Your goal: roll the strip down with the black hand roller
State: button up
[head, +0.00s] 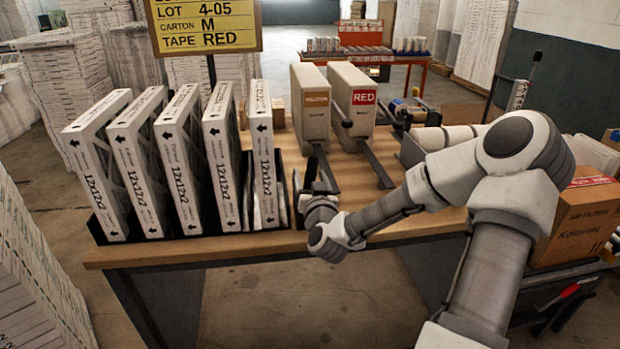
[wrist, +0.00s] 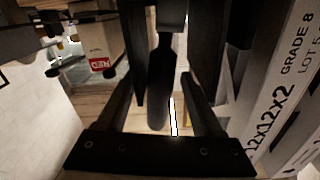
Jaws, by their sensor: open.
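My gripper (head: 308,180) is open beside the right end of the filter rack, low over the bench. In the wrist view a long dark rounded piece (wrist: 160,85), which looks like the black roller's handle, lies between the spread fingers. I cannot see them gripping it. The roller's head cannot be made out, and in the head view my gripper hides this spot. The carton (head: 578,228) stands at the right, partly behind my arm, with a red strip (head: 592,181) along its top. I cannot tell how firmly the strip lies.
A black rack (head: 108,232) holds several upright white filters (head: 180,165) close left of my gripper. Two dispensers, labelled brown (head: 312,108) and RED (head: 353,108), stand behind it, with dark bars in front. A yellow order sign (head: 205,25) rises behind the filters.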

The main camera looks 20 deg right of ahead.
grip_shut()
dwell(0.3)
jog(key=c, duration=0.6)
grip_release()
jog(key=shift+c, duration=0.2)
grip_shut()
jog(key=shift+r, duration=0.2)
